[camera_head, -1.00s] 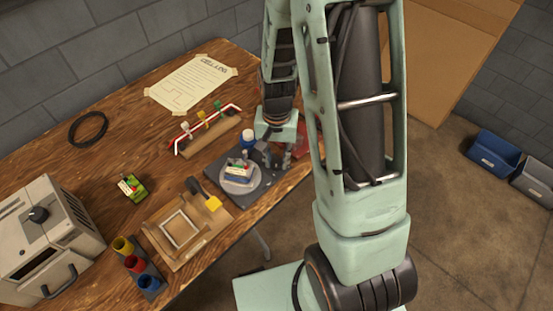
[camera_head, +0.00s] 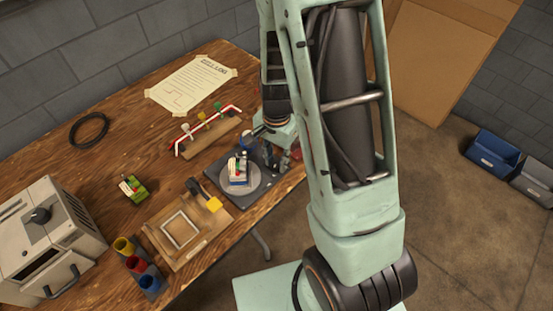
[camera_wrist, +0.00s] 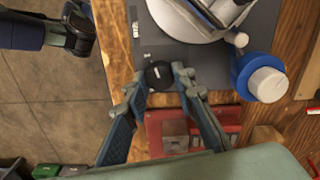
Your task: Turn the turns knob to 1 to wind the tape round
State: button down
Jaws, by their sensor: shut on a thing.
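The turns knob (camera_wrist: 158,75) is a small black knob on the dark grey base plate (camera_wrist: 205,60) in the wrist view. My gripper (camera_wrist: 160,78) is shut on it, one finger on each side; any number marks at the knob are too small to read. In the head view my gripper (camera_head: 273,150) is at the far right corner of the plate and hides the knob. A round grey turntable (camera_head: 256,184) bears a small blue and white block (camera_head: 238,172) with coloured parts on top. A blue reel with a white top (camera_wrist: 262,78) stands beside the turntable; I cannot tell where the tape runs.
A red tray (camera_wrist: 170,130) lies under my fingers in the wrist view. A wooden stand with a red bent rod (camera_head: 212,130) is behind the plate. A wooden fixture (camera_head: 160,232), coloured cups (camera_head: 136,264) and a grey machine (camera_head: 50,240) are to the left.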

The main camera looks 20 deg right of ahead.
aim_at(276, 164)
jog(key=c, duration=1.6)
grip_release()
notch_tip(276, 164, up, 12)
